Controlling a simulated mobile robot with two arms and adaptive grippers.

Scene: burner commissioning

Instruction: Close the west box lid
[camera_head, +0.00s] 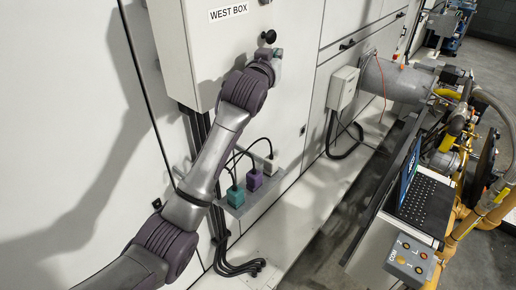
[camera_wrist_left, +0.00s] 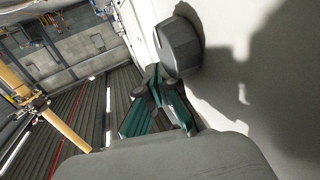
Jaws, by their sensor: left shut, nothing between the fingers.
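The west box (camera_head: 210,55) is a pale grey wall cabinet at the top of the head view, labelled WEST BOX. Its lid (camera_head: 243,31) faces the room and carries a black knob (camera_head: 268,37) near its right side. In the left wrist view the dark knob (camera_wrist_left: 179,45) stands out from the pale lid (camera_wrist_left: 270,60). My left gripper (camera_head: 278,62) is at the lid's right side, just below the knob. Its green-and-black fingers (camera_wrist_left: 160,97) are shut and empty beside the knob; I cannot tell whether they touch it. The head view does not clearly show whether the lid is fully shut.
Teal (camera_head: 236,196) and purple (camera_head: 254,181) connectors with black cables sit on a ledge below the box. A smaller grey box (camera_head: 343,88) is on the wall to the right. A laptop (camera_head: 418,195) and a button panel (camera_head: 409,258) stand at the right, near yellow pipes.

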